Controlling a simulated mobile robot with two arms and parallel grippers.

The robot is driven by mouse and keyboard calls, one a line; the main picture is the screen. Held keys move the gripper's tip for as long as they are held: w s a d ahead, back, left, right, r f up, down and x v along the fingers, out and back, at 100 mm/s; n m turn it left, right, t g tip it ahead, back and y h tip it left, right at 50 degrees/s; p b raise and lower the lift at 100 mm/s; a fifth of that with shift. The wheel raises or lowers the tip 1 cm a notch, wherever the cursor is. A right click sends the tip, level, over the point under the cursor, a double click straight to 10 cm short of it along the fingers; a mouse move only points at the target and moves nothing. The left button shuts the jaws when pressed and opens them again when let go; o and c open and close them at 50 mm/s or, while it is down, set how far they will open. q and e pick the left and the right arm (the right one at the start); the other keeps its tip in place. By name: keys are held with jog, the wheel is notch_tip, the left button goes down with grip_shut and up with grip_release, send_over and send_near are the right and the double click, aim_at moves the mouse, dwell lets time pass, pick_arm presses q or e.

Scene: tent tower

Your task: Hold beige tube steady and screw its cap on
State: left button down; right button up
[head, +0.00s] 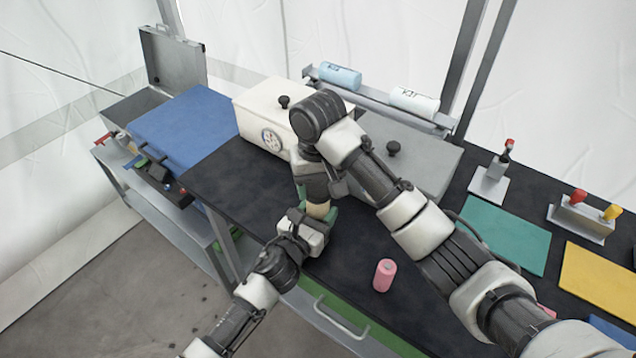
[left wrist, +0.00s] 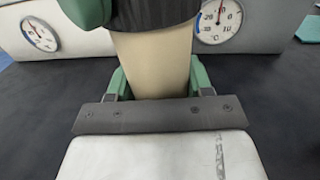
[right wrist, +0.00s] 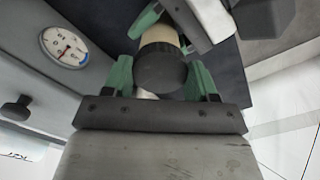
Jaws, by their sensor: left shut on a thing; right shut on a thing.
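The beige tube (head: 317,210) is upright over the black table, mostly hidden by my grippers. In the left wrist view the tube (left wrist: 152,62) stands between the green fingers of my left gripper (left wrist: 155,80), which is shut on it. The black cap (left wrist: 155,12) is at the tube's top end there. In the right wrist view my right gripper (right wrist: 160,75) is shut on the cap (right wrist: 160,68), above the left one. The cap meets the tube end with no gap that I see; how tightly it sits I cannot tell. The head view hides the cap.
A white box (head: 252,118) with a dial and a grey box (head: 415,160) stand behind my grippers.

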jog(key=m, duration=0.4)
pick_arm(q)
jog(key=shift+f, duration=0.1)
pick_arm(e)
jog(key=m, duration=1.6)
jog(key=o, duration=1)
jog(key=shift+c, duration=0.2)
notch_tip(320, 180, up, 12)
